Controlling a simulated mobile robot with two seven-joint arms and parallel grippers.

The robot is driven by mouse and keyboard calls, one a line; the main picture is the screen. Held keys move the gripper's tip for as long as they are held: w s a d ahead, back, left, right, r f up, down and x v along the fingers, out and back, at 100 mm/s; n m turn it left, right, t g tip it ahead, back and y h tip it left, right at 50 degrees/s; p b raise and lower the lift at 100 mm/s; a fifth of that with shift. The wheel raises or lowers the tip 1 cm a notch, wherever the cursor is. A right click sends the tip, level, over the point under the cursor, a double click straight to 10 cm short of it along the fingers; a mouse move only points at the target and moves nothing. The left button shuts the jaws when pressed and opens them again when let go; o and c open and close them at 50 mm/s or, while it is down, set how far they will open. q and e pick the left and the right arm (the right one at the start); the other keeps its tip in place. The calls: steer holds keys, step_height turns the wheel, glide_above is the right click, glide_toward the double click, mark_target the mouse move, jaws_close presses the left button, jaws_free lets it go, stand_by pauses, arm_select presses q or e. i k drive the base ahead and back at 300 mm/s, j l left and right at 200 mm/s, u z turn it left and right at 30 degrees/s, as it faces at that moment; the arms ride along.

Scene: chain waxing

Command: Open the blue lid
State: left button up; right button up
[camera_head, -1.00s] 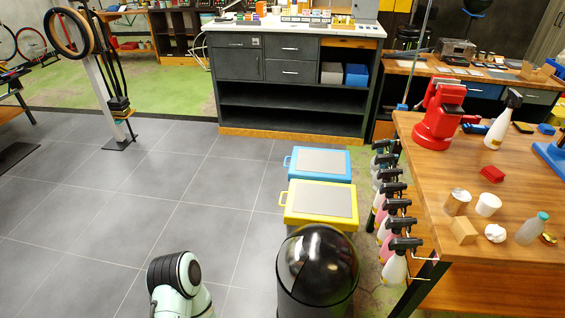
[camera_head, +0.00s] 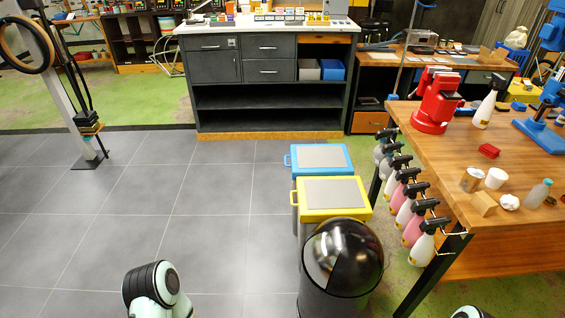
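The blue lid (camera_head: 320,158) is on a bin in the middle of the floor. It has a grey top panel and a blue handle (camera_head: 287,161) on its left side, and it looks closed. A yellow lid (camera_head: 333,197) on a second bin sits just in front of it. My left arm shows only as a dark and pale green link at the bottom left; its gripper is out of view. A small part of my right arm shows at the bottom edge, and its gripper is out of view too.
A black dome-topped bin (camera_head: 342,258) stands in front of the yellow lid. Several spray bottles (camera_head: 408,205) hang along the wooden workbench (camera_head: 450,160) at the right. A dark cabinet (camera_head: 265,85) stands behind. The grey tiled floor (camera_head: 200,215) left of the bins is clear.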

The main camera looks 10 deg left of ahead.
mark_target(320, 160)
steer(key=k+j, duration=0.1)
steer(key=j, duration=0.45)
steer(key=k+j+z, duration=0.1)
steer(key=j, duration=0.45)
steer(key=i+j, duration=0.3)
steer(key=i+j+u, duration=0.1)
steer(key=i, duration=0.45)
steer(key=i+j, duration=0.3)
steer(key=i, duration=0.25)
steer(key=i+j+u, duration=0.15)
steer(key=i, duration=0.45)
steer(key=i+j, duration=0.15)
steer(key=i, duration=0.4)
steer(key=u, duration=0.05)
